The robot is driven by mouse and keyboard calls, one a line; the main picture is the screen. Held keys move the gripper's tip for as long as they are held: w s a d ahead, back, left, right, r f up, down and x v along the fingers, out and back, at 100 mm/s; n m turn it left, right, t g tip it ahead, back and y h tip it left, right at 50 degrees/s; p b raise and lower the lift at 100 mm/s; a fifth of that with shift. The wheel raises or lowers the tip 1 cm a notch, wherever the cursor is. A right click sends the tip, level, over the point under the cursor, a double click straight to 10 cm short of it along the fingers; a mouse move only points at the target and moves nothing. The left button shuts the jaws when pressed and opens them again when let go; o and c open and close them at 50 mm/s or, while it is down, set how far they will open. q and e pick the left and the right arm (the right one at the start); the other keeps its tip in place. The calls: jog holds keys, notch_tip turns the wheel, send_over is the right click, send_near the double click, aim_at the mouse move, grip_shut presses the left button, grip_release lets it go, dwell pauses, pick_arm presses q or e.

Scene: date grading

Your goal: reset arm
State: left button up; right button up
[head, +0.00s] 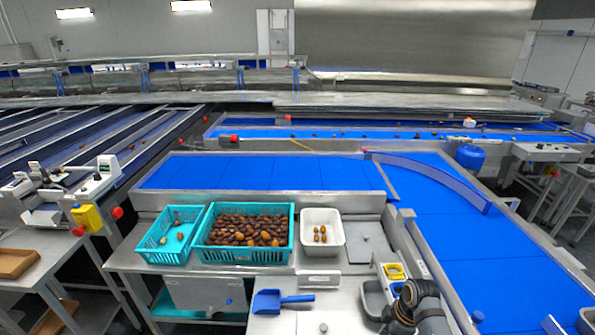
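A dark and grey section of one of my arms, with orange rings, rises from the bottom edge right of centre in the head view. It stands in front of the grey bins at the right end of the steel worktable (365,249). I see no gripper fingers on it. My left gripper is outside the picture, and no arm comes in from the left. No object is seen held.
A teal crate (248,257) full of dates, a smaller teal crate (150,252) with few dates and a white tray (311,250) with several dates stand on the worktable. A blue scoop (268,301) lies in front. Blue conveyors (260,173) run behind and right (490,260).

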jog(key=s+d+f+m+h+b, duration=0.1)
jog(key=s+d+f+m+b, duration=0.2)
jog(key=s+f, duration=0.85)
jog(key=s+d+f+m+h+b, duration=0.15)
jog(key=s+f+m, duration=0.35)
jog(key=f, duration=1.4)
pick_arm(q)
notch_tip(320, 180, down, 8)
jog(key=b, duration=0.3)
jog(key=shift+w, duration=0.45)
pick_arm(e)
jog(key=s+f+m, duration=0.3)
jog(key=s+f, duration=0.3)
jog(key=s, duration=0.4)
jog(key=s+f+m, duration=0.3)
jog(key=s+f, duration=0.3)
jog(key=s, duration=0.5)
jog(key=shift+s+a+f+t, duration=0.2)
jog(key=shift+s+a+t, duration=0.05)
jog(key=shift+a+t, duration=0.15)
